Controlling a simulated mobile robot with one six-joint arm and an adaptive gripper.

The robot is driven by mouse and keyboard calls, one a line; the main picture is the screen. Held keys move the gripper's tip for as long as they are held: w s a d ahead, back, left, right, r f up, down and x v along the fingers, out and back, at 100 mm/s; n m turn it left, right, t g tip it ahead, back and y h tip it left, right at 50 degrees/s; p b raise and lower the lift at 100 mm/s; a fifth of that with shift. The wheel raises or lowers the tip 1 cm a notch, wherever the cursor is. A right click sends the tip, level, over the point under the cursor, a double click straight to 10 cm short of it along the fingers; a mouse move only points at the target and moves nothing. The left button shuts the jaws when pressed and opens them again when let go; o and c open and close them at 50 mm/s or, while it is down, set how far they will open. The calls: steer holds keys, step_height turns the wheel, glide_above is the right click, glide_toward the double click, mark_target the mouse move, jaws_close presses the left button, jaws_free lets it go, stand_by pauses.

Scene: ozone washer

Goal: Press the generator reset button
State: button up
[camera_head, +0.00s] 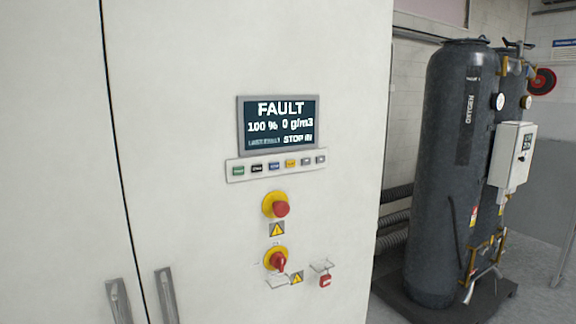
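The generator cabinet (180,100) is a large cream-white box filling the left and middle of the head view. Its screen (278,122) reads "FAULT", "100 %", "0 g/m3" and a line that looks like "STOP IN". My gripper is not in view.
A red mushroom button (281,209) on a yellow disc and a red rotary switch (278,262) sit below the row. A small red tag or lock (325,281) is beside them. Door handles (167,295) stick out lower left. A dark oxygen tank (440,170) stands at right.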

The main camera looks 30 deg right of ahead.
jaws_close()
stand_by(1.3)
